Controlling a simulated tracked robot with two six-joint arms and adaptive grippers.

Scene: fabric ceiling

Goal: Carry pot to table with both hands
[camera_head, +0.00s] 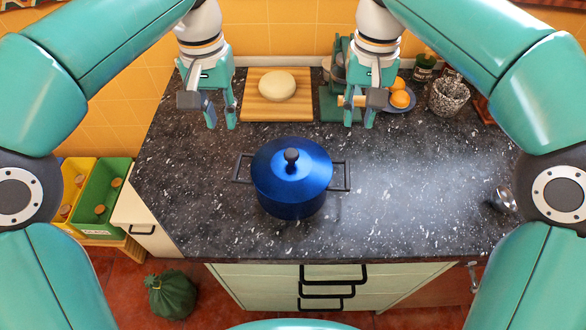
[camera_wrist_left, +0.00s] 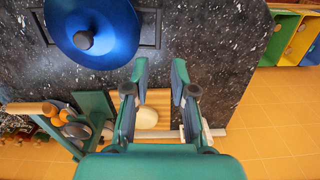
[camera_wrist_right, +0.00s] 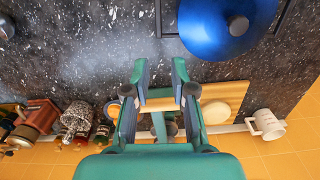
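A blue pot (camera_head: 291,185) with a lid, a dark knob and a black handle on each side stands upright on the dark speckled countertop (camera_head: 390,215). It also shows in the left wrist view (camera_wrist_left: 110,38) and the right wrist view (camera_wrist_right: 215,28). My left gripper (camera_head: 221,124) is open and empty, behind and to the left of the pot, apart from it. My right gripper (camera_head: 358,122) is open and empty, behind and to the right of the pot, also apart from it. Both pot handles are free.
A wooden board (camera_head: 262,112) with a pale round item (camera_head: 277,86) lies at the back. A plate with oranges (camera_head: 400,98), a speckled cup (camera_head: 448,96) and bottles stand back right. Yellow and green crates (camera_head: 98,197) and a green sack (camera_head: 171,294) are lower left. The counter's right half is mostly clear.

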